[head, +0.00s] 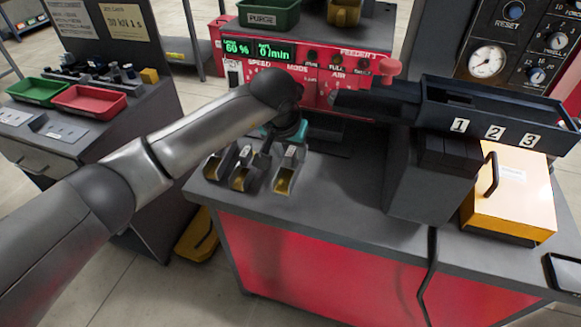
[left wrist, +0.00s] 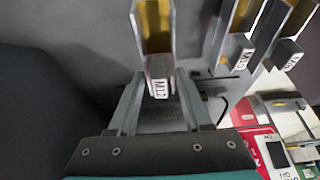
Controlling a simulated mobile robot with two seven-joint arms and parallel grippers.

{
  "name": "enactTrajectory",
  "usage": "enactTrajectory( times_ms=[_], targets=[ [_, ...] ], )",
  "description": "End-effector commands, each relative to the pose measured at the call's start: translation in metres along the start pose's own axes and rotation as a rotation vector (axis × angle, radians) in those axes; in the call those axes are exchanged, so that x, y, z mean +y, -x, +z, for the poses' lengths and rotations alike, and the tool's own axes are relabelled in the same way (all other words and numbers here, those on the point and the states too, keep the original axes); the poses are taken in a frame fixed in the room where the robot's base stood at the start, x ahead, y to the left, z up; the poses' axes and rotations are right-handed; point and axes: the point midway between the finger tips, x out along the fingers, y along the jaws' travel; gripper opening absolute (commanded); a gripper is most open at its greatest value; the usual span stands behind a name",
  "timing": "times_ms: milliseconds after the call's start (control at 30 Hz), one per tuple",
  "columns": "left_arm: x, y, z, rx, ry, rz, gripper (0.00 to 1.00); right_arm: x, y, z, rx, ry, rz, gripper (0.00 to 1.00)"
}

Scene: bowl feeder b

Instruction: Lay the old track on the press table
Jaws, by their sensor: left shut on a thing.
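My left gripper (left wrist: 158,95) is shut on a grey track with a gold-coloured channel (left wrist: 153,28); a small white label faces the left wrist camera. In the head view this appears to be the rightmost of three tracks (head: 289,170), below my left wrist. The other two tracks (head: 219,164) (head: 243,170) stand to its left; they show at the upper right of the left wrist view. The dark grey table top (head: 340,205) spreads under and right of the held track. I cannot tell whether the held track touches it. My right gripper is not in view.
The red feeder control panel (head: 320,75) stands behind the tracks. A dark numbered chute (head: 495,128) and a yellow box with a handle (head: 512,195) are at the right. The front middle of the table is clear. A side bench at left holds green (head: 38,91) and red (head: 88,99) trays.

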Motion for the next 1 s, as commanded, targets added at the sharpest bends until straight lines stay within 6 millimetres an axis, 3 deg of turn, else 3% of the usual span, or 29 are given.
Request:
enactTrajectory(
  times_ms=[300, 733, 767, 1000],
  targets=[
    [0.001, -0.037, 0.016, -0.001, 0.001, 0.002, 0.0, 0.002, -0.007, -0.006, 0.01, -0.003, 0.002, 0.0],
    [0.0, -0.042, 0.017, 0.002, -0.001, 0.0, 0.0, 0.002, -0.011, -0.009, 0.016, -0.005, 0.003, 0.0],
    [0.0, -0.043, 0.018, 0.0, -0.001, -0.001, 0.5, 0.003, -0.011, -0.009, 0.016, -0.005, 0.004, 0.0],
    [0.0, -0.042, 0.018, 0.0, 0.0, 0.0, 0.77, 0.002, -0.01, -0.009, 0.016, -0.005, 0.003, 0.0]
  ],
)
